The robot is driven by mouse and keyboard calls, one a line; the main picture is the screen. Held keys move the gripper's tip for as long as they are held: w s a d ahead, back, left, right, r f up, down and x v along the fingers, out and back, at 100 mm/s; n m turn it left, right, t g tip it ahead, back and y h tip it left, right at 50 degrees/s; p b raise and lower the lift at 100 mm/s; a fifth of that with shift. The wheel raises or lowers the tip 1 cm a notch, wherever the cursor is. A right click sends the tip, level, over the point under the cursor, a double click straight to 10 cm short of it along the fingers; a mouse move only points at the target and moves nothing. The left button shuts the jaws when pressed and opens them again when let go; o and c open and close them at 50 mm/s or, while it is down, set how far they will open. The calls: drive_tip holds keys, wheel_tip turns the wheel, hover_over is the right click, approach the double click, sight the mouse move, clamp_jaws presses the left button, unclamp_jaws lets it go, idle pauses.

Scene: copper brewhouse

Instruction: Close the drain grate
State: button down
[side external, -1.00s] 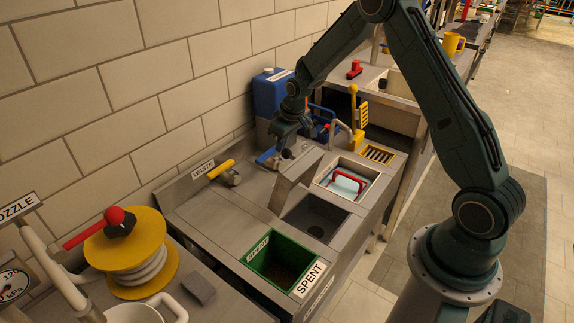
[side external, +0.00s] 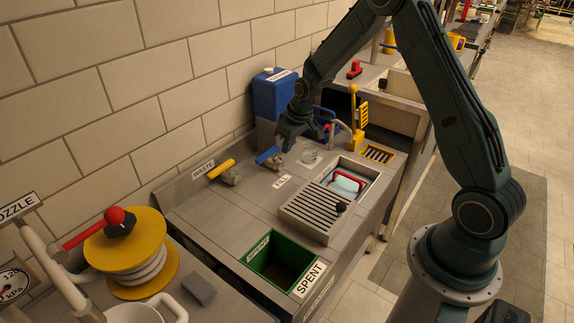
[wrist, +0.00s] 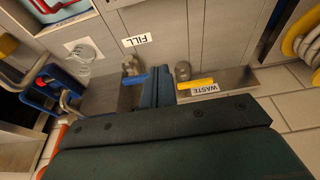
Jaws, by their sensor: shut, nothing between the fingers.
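My gripper (side external: 287,147) is shut and empty, above the back of the counter near the blue-handled FILL valve, apart from the grate. In the wrist view my gripper (wrist: 158,86) points down beside the blue FILL handle (wrist: 136,79); the grate is not visible there.
The WASTE valve (side external: 229,174) with a yellow handle stands by the wall. A green SPENT bin (side external: 266,266) is in front of the grate, and a basin with a red handle (side external: 348,179) is behind it. A blue jug (side external: 270,98) and clear glass (side external: 310,154) stand near my gripper.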

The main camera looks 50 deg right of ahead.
drive_tip(key=s, duration=0.9)
drive_tip(key=shift+s+r, duration=0.2)
drive_tip(key=shift+r, duration=0.05)
idle(0.3)
